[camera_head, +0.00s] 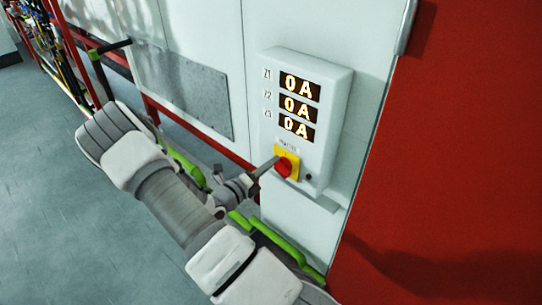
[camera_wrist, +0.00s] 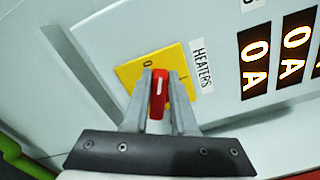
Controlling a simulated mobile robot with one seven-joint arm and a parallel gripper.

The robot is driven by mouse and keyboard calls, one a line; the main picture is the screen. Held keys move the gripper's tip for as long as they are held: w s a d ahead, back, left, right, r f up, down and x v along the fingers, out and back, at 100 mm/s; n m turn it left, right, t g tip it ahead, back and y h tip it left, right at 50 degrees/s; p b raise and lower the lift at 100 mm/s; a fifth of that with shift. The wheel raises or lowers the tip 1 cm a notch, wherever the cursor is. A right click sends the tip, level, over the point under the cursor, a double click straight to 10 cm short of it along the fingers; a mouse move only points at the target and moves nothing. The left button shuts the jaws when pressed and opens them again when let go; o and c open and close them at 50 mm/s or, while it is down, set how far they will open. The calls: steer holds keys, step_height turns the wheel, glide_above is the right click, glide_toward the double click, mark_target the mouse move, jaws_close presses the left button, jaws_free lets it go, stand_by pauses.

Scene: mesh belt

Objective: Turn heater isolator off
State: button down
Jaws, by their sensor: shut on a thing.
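The heater isolator is a red rotary knob (camera_head: 287,165) on a yellow plate (camera_head: 293,153), low on a white wall box. In the wrist view, the red knob (camera_wrist: 158,92) stands between my gripper's fingertips (camera_wrist: 160,75). My gripper is shut on it, one finger on each side. The knob's white line runs roughly up the picture. The yellow plate (camera_wrist: 135,72) shows a "0" near its upper edge, and a label (camera_wrist: 201,70) beside it reads HEATERS. The fingers hide part of the plate. In the head view my gripper (camera_head: 275,162) reaches the knob from the left.
The box's three displays (camera_head: 299,108), beside Z1, Z2 and Z3, each read 0 A. A small dark button (camera_head: 308,177) sits right of the knob. A red panel (camera_head: 460,150) stands to the right. Red rails (camera_head: 75,60) and grey floor (camera_head: 50,200) lie to the left.

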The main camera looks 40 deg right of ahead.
steer(key=n+p, duration=0.1)
steer(key=n, duration=0.1)
steer(key=f+n+p, duration=0.1)
steer(key=n, duration=0.2)
steer(key=shift+w+f+p, duration=0.1)
steer(key=shift+f+p, duration=0.05)
steer(key=shift+p, duration=0.2)
steer(key=shift+n, duration=0.3)
steer(key=c, duration=0.7)
jaws_free()
steer(key=shift+a, duration=0.1)
steer(key=a, duration=0.5)
steer(key=s+a+b, duration=0.1)
steer(key=a, duration=1.1)
steer(key=shift+s+a+b, duration=0.15)
steer(key=shift+s+b, duration=0.1)
steer(key=shift+b, duration=0.1)
